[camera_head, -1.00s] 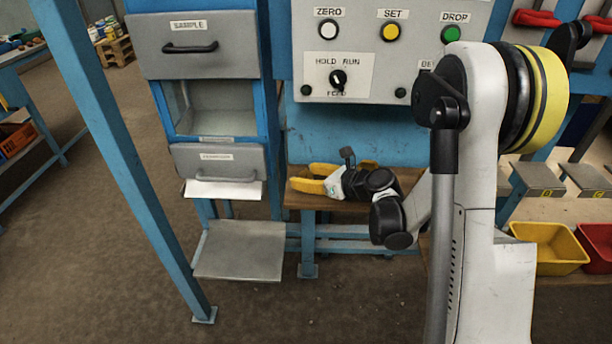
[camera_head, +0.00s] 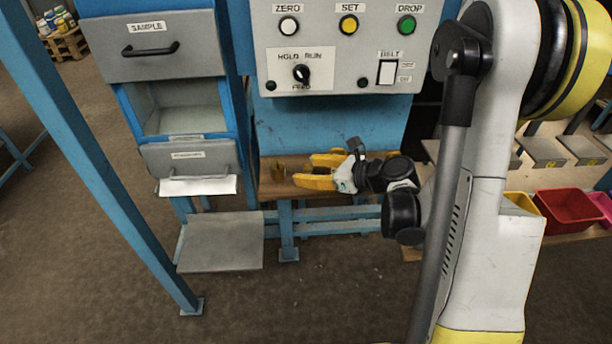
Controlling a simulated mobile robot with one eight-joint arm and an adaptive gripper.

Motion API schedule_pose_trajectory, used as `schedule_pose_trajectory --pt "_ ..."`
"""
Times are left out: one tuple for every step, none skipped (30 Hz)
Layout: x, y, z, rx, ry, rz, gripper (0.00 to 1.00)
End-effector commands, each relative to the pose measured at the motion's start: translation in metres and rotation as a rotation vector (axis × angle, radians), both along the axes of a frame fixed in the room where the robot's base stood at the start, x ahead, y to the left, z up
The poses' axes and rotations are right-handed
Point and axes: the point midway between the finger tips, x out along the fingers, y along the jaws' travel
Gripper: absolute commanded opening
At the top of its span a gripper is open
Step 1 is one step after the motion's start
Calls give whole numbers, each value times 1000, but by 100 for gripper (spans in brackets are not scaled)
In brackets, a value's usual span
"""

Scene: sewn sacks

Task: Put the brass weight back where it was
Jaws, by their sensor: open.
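A small brass-brown block, which looks like the brass weight (camera_head: 278,172), stands on the left part of a low wooden shelf (camera_head: 270,190) under the control panel. My gripper (camera_head: 304,169) has two yellow fingers, spread apart and pointing left, low over the same shelf. The fingertips are a little to the right of the weight and look apart from it. Nothing shows between the fingers.
The grey control panel (camera_head: 345,45) hangs above the shelf. To the left are the SAMPLE drawer (camera_head: 150,65), an open compartment, a lower drawer (camera_head: 188,158) and a low grey plate (camera_head: 220,242). A blue post (camera_head: 95,160) stands at left; a red bin (camera_head: 570,212) at right.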

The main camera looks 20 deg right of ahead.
Motion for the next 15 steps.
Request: schedule_pose_trajectory --pt "-3 6 6 -61 -10 31 54" --pt "-5 11 9 -115 -19 57 54" --pt "-9 17 14 -203 -36 102 54" --pt "-13 23 18 -280 -51 142 54" --pt "-18 29 23 -364 -68 189 54" --pt "-26 36 29 -483 -94 258 54" --pt "-33 41 34 -577 -113 314 54" --pt "-40 46 39 -668 -135 371 54" --pt "-51 52 45 -788 -164 452 54" --pt "-60 56 49 -878 -188 515 54" --pt "-68 59 53 -967 -212 579 54" --pt "-81 62 59 -1085 -244 667 54" --pt "-90 65 63 -1170 -271 736 54" --pt "-101 67 66 -1255 -295 806 54" --pt "-114 68 71 -1367 -330 902 54"
